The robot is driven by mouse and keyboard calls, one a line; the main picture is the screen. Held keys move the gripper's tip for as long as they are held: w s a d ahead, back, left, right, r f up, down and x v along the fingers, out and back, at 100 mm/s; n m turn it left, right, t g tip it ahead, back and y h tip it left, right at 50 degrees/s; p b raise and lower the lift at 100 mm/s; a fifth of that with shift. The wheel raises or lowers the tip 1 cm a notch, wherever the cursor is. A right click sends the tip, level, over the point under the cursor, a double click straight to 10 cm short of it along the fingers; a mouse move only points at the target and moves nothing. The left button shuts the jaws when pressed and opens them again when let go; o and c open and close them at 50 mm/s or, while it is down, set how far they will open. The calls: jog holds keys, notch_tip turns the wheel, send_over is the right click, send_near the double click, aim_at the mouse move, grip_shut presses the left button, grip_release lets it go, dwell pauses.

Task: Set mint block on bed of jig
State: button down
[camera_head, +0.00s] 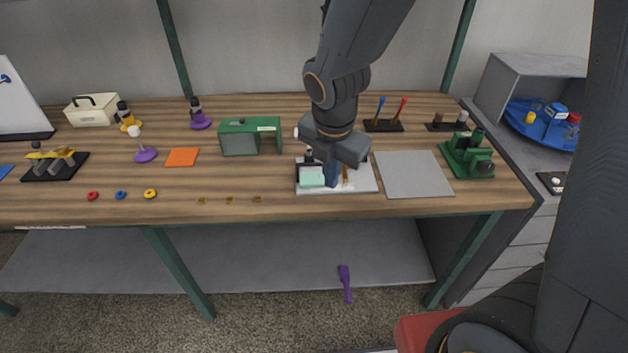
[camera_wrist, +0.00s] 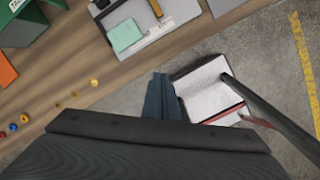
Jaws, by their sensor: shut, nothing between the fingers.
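The mint block (camera_head: 312,177) lies on the left part of a pale base plate (camera_head: 358,186) that looks like the jig. A dark upright part stands behind the block, and a yellow-orange part shows to its right. In the wrist view the mint block (camera_wrist: 124,35) lies flat on the plate, up and left of my fingers. My gripper (camera_head: 332,182) points down just right of the block in the head view and hides part of the plate. The wrist view shows its blue fingers (camera_wrist: 160,88) together, empty and apart from the block.
A green housing (camera_head: 238,140) stands left of the plate, and a bare grey sheet (camera_head: 412,176) lies to its right. A green machine (camera_head: 468,155) is farther right. Small rings lie along the front left. The table's front edge is close.

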aim_at(314, 192)
jog(key=w+a+f+n, duration=0.1)
jog(key=f+n, duration=0.1)
jog(key=f, duration=0.1)
jog(key=w+a+f+n+b, duration=0.1)
jog(key=f+n, duration=0.1)
jog(key=f, duration=0.1)
jog(key=w+a+f+n+b, duration=0.1)
jog(key=f+n, duration=0.1)
jog(key=f, duration=0.2)
jog(key=shift+w+a+n, duration=0.25)
jog(key=shift+w+n, duration=0.1)
jog(key=shift+n, duration=0.05)
jog(key=shift+w+d+r+p, duration=0.1)
jog(key=shift+w+r+p, duration=0.15)
jog(key=shift+w, duration=0.3)
jog(key=shift+w+d+r+p, duration=0.15)
jog(key=shift+w+p, duration=0.2)
jog(key=shift+w, duration=0.95)
